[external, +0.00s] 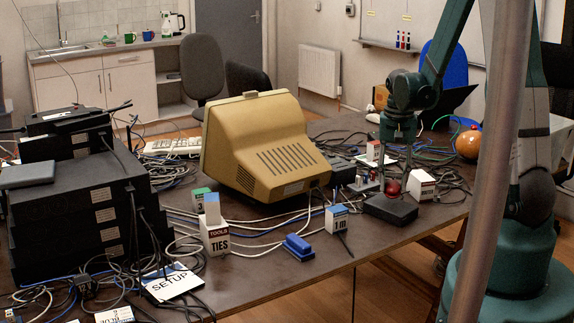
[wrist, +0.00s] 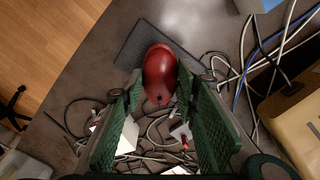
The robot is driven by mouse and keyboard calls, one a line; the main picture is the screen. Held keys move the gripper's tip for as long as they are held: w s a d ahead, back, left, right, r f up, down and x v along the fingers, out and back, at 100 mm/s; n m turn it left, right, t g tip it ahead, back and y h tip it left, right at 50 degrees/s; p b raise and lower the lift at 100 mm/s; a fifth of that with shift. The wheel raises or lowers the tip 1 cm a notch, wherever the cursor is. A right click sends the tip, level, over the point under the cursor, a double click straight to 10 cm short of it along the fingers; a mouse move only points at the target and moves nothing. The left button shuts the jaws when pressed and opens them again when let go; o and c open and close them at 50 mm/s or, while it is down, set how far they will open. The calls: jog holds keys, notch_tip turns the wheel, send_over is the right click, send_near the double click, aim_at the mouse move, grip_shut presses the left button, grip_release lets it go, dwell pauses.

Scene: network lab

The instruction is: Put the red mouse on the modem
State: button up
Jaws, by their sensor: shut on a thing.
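The red mouse (external: 393,187) is between the fingers of my gripper (external: 396,177). In the wrist view the glossy red mouse (wrist: 160,70) sticks out beyond the green fingertips (wrist: 160,92), which are shut on its sides. A flat black box (external: 391,209), which looks like the modem, lies on the table just below the mouse, near the front edge. In the wrist view this dark box (wrist: 133,45) shows behind the mouse, which covers part of it. I cannot tell whether the mouse touches the box or hangs slightly above it.
A beige monitor (external: 262,146) stands left of my gripper. A white box (external: 420,185) is close on the right, and an orange ball (external: 468,144) lies farther right. Cables surround the area. A blue object (external: 298,246) and a small labelled box (external: 336,219) are front left.

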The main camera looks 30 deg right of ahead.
aim_at(393, 182)
jog(key=shift+f+b, duration=0.3)
jog(key=shift+f, duration=1.55)
jog(key=shift+f, duration=0.2)
jog(key=o, duration=0.9)
jog(key=shift+r, duration=0.25)
jog(key=shift+r+p, duration=1.05)
jog(key=shift+r, duration=4.9)
jog(key=shift+a+r, duration=0.1)
